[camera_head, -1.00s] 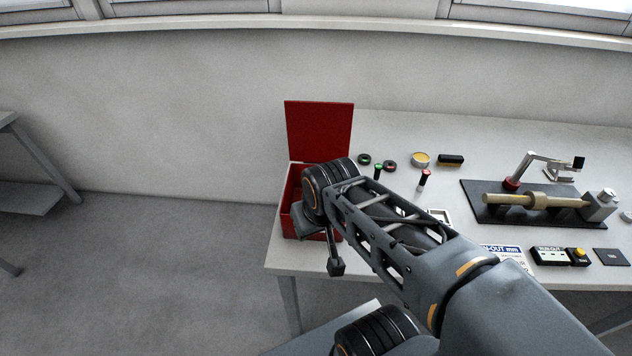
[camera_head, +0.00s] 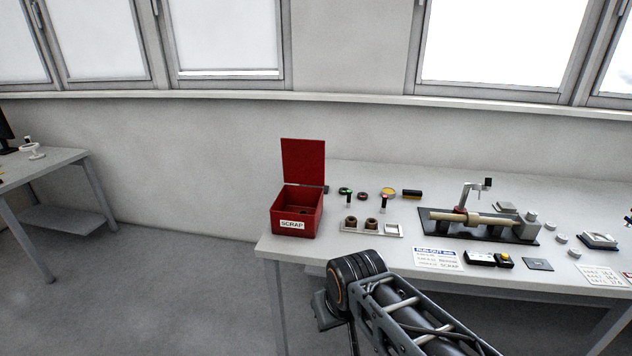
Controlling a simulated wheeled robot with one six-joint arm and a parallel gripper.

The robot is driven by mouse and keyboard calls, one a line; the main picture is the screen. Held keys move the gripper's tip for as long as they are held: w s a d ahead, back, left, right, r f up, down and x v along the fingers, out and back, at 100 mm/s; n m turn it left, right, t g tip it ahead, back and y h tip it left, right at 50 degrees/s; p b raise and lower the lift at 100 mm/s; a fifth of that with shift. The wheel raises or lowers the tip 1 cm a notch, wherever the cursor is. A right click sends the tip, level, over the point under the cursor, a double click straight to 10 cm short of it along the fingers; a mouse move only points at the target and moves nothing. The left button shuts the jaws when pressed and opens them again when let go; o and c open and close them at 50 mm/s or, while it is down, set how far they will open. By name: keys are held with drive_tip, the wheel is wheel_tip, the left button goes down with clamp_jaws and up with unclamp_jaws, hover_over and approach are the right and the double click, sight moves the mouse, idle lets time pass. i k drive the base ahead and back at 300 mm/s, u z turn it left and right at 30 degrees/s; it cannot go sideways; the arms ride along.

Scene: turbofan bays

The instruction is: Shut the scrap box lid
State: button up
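The red scrap box (camera_head: 309,220) stands at the left end of the workbench, with a white SCRAP label on its front. Its red lid (camera_head: 303,162) is open and stands upright at the back edge of the box. The box's dark inside is partly visible; I cannot make out clearly what lies in it. My arm reaches up from the bottom of the view, and its dark wrist is below and right of the box, in front of the bench edge, apart from the box. My gripper's fingers are not visible in this view.
Right of the box, a tray (camera_head: 388,231) holds brown round parts. Behind it are small green, red, yellow and black items. A measuring fixture with a shaft (camera_head: 470,218) stands farther right on the bench (camera_head: 340,256). Another table (camera_head: 42,163) is at the far left.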

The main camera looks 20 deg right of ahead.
sight(303, 159)
drive_tip(key=z, duration=0.1)
drive_tip(key=k, duration=0.3)
drive_tip(key=u, duration=0.95)
drive_tip(key=i, duration=5.7)
drive_tip(key=z, duration=4.85)
drive_tip(key=i, duration=1.65)
